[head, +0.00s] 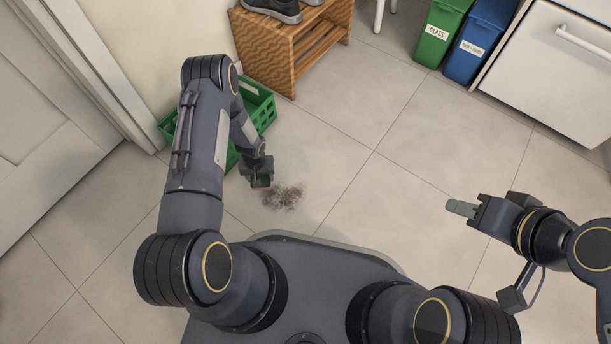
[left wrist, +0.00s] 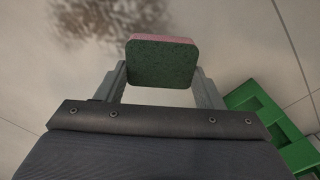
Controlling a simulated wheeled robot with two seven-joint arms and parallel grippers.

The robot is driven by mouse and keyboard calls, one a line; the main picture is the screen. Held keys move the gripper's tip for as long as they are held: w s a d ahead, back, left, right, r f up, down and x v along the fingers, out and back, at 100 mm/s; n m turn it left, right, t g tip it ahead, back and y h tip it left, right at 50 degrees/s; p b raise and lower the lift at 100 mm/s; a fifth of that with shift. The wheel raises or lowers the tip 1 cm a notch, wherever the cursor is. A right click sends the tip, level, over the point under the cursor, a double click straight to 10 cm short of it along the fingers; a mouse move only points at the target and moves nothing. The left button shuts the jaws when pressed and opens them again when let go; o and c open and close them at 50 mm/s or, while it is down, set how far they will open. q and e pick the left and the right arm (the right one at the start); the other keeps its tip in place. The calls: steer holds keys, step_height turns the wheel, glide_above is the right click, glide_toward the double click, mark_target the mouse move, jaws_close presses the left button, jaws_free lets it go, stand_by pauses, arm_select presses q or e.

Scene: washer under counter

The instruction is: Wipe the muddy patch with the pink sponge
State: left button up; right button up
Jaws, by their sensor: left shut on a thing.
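The muddy patch (head: 283,195) is a dark brown smudge on the tiled floor, just right of my left gripper in the head view. In the left wrist view the muddy patch (left wrist: 112,20) shows at the top left. My left gripper (head: 262,180) is shut on the pink sponge (left wrist: 162,62), which has a dark green face and a pink edge. The sponge is beside the patch; I cannot tell whether it touches the floor. My right gripper (head: 460,207) is at the right over bare floor, and its fingers look close together with nothing seen between them.
A green crate (head: 258,103) stands behind my left arm and shows in the left wrist view (left wrist: 262,115). A wooden shoe rack (head: 270,55) stands at the back. Green (head: 437,32) and blue (head: 480,40) bins stand near a white cabinet (head: 550,70). The middle floor is clear.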

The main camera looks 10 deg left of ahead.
arm_select(q)
steer(key=shift+r+p, duration=0.7)
steer(key=shift+r, duration=1)
